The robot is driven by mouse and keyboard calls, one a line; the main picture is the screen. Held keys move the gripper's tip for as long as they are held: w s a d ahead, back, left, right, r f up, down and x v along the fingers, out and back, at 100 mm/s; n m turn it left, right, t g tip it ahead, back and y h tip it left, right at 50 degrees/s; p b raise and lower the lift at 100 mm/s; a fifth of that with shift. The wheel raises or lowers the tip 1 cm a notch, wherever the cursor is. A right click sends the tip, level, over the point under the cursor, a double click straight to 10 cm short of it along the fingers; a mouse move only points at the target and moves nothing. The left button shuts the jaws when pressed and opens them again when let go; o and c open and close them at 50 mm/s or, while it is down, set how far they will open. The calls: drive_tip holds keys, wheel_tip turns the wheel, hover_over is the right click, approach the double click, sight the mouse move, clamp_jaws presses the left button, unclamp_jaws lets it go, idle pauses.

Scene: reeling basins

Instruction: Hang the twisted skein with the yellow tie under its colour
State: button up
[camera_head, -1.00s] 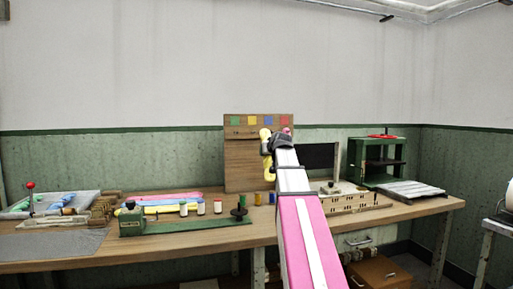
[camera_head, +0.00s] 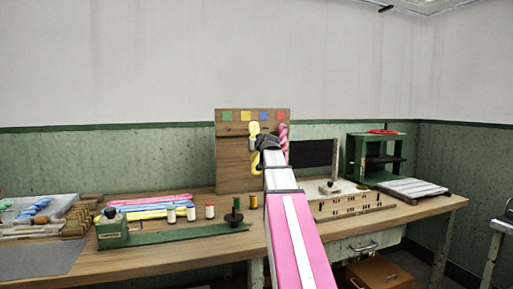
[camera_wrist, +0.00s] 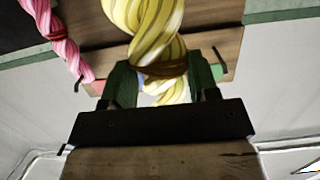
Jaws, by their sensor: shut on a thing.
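A twisted yellow skein (camera_head: 254,129) is held upright in my gripper (camera_head: 264,143) in front of the wooden board. In the wrist view, the green fingers of my gripper (camera_wrist: 161,82) are closed around the yellow skein (camera_wrist: 150,25), near a darker band. The board (camera_head: 230,170) has green (camera_head: 227,116), yellow (camera_head: 246,116), blue (camera_head: 264,116) and red (camera_head: 281,116) squares along its top. The skein's top lies just below and slightly right of the yellow square in the picture. I cannot tell whether it touches a peg.
A pink twisted skein (camera_head: 283,134) hangs below the red square, close to the right of my gripper; it also shows in the wrist view (camera_wrist: 62,40). A green press (camera_head: 360,155) stands right.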

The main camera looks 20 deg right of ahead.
drive_tip(key=w+f, duration=0.1)
drive_tip(key=w, duration=0.9)
drive_tip(key=shift+w+f, duration=0.35)
drive_tip(key=shift+w, duration=0.05)
idle(1.3)
idle(0.4)
drive_tip(key=o, duration=1)
drive_tip(key=shift+s, duration=0.15)
drive_tip(key=s, duration=0.3)
drive_tip(key=s+r, duration=0.1)
drive_tip(key=s, duration=0.2)
drive_tip(key=s+r, duration=0.1)
drive_tip(key=s, duration=0.3)
drive_tip(key=shift+s, duration=0.25)
